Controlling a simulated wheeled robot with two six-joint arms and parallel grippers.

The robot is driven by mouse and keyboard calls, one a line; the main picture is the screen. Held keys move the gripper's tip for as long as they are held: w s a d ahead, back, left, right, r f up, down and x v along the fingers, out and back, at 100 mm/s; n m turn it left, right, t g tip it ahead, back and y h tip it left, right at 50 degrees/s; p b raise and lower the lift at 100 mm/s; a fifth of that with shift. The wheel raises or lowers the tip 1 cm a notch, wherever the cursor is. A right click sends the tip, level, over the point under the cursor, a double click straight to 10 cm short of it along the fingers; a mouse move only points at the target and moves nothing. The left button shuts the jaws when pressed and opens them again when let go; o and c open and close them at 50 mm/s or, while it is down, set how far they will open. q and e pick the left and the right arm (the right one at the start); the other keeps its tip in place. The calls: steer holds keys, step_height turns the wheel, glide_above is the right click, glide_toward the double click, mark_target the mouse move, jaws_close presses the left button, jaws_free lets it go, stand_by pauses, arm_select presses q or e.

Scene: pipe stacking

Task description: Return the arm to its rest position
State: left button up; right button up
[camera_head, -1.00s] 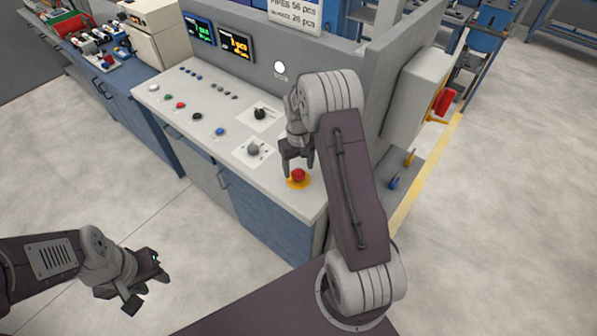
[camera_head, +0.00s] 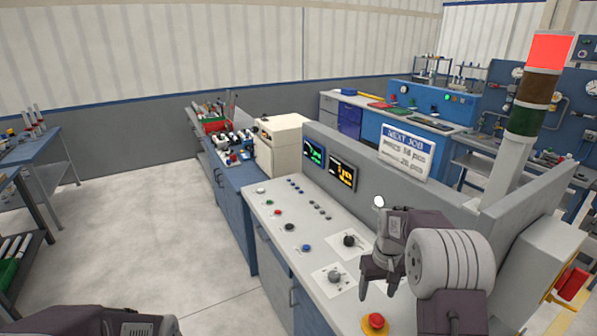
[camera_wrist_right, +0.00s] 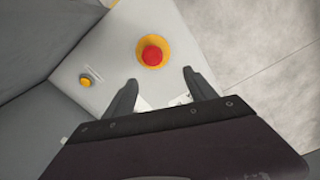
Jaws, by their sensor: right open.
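My right gripper (camera_head: 377,292) is open and empty above the front end of the grey control console (camera_head: 262,211). In the right wrist view its two fingers (camera_wrist_right: 159,82) are spread apart with nothing between them. A red push button on a yellow base (camera_head: 376,322) is just below the fingertips, apart from them. The button also shows beyond the fingers in the right wrist view (camera_wrist_right: 152,55). The right arm is bent over the console. Only a link of my left arm shows at the bottom left edge; its gripper is out of view.
A stack light (camera_head: 550,52) with its red top section bright stands behind the console. Two screens (camera_head: 342,172) and a "next job" sign (camera_head: 407,151) are on the console's back panel. A grey box with a red handle (camera_head: 572,283) is at right. Open floor (camera_head: 130,235) lies left.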

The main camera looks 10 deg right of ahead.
steer(key=s+a+r+n, duration=0.1)
steer(key=s+a+r, duration=0.3)
steer(key=s+a, duration=0.55)
steer(key=s+f+m, duration=0.1)
steer(key=s+f, duration=0.4)
steer(key=s, duration=0.4)
steer(key=shift+s+a+t, duration=0.2)
steer(key=shift+s+t, duration=0.1)
steer(key=shift+s, duration=0.05)
steer(key=shift+s, duration=0.15)
